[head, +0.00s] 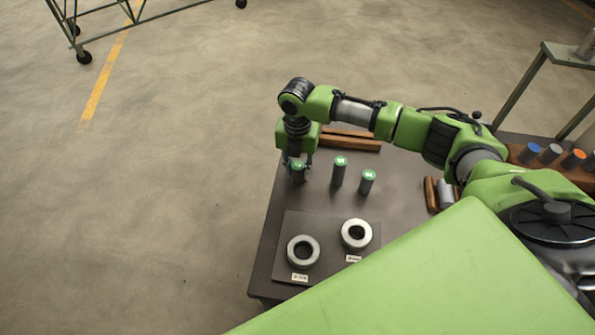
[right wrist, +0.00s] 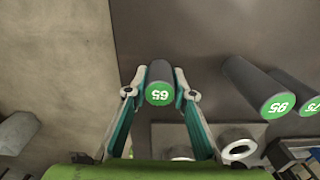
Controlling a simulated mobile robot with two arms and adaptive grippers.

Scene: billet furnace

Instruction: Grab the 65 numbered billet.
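The billet numbered 65 (right wrist: 160,93), a dark grey cylinder with a green end, stands between the two fingers of my right gripper (right wrist: 161,80). The finger pads lie close against both of its sides and appear to touch it. In the head view my right gripper (head: 300,162) reaches down over this billet (head: 298,174) at the table's left side, and the billet seems to stand on the table. The billet numbered 95 (right wrist: 278,104) and one that reads 75 (right wrist: 312,107) stand apart to the right. My left gripper is not in view.
Two metal rings (head: 303,252) (head: 356,235) lie on a dark plate with labels at the front of the table (head: 400,185). Wooden bars (head: 350,142) lie behind the gripper. A wooden rack with coloured-top billets (head: 550,153) is at the right. Open floor lies left.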

